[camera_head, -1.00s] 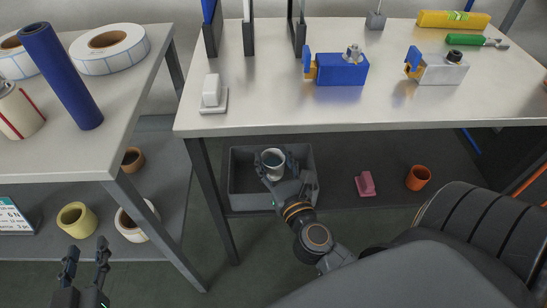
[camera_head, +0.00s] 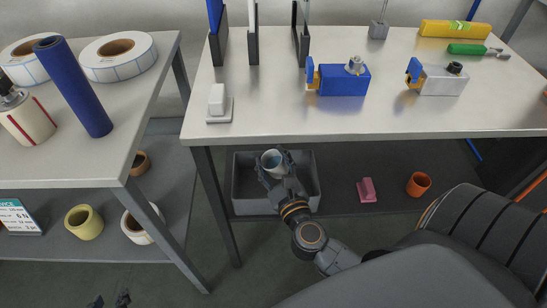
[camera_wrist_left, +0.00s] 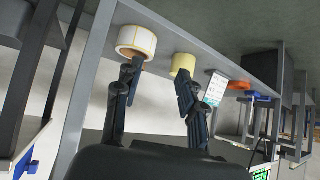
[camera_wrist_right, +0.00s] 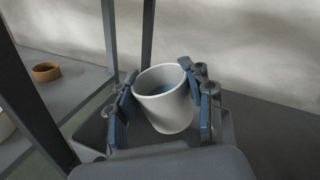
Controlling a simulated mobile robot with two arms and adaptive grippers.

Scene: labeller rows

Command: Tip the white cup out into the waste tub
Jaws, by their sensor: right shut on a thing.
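The white cup (camera_head: 271,163) is held in my right gripper (camera_head: 273,172), under the workbench's front edge. It is over the grey waste tub (camera_head: 304,193), leaning slightly to the left in the head view. In the right wrist view the fingers (camera_wrist_right: 163,97) press on both sides of the cup (camera_wrist_right: 165,113), and something bluish shows inside it. The tub's interior is partly hidden by the gripper. My left gripper (camera_head: 109,300) shows only its fingertips at the bottom edge of the head view. In the left wrist view (camera_wrist_left: 160,75) its fingers are apart and empty.
The workbench (camera_head: 300,116) overhangs the tub, with a leg (camera_head: 214,205) to its left. A pink block (camera_head: 367,190) and an orange cup-like item (camera_head: 419,184) are on the lower shelf to the right.

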